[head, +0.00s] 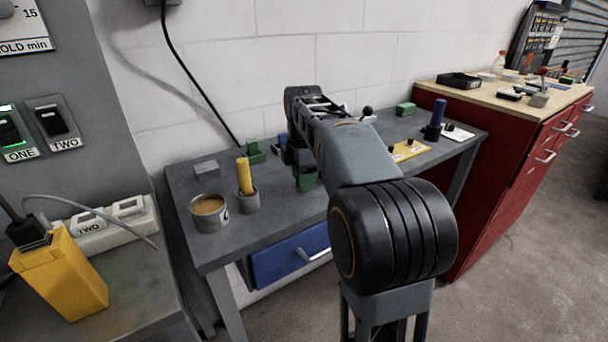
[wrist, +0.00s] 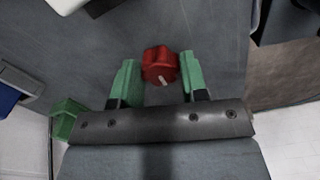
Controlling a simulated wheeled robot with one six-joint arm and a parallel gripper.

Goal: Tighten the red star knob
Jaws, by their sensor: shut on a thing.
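The red star knob (wrist: 160,63) shows in the wrist view, with a white line mark on its near part. My gripper (wrist: 160,74) has its two green fingers shut on it, one on each side. In the head view my gripper (head: 305,178) is low over the grey workbench (head: 285,215). The knob is hidden there behind my gripper and arm. I cannot tell from these frames how tight the knob is.
A can (head: 208,212) and a cup with a yellow-handled tool (head: 244,176) stand left of my gripper. A yellow plate (head: 410,150) and a blue-handled item (head: 437,115) are to the right. A green block (head: 405,108) lies farther back.

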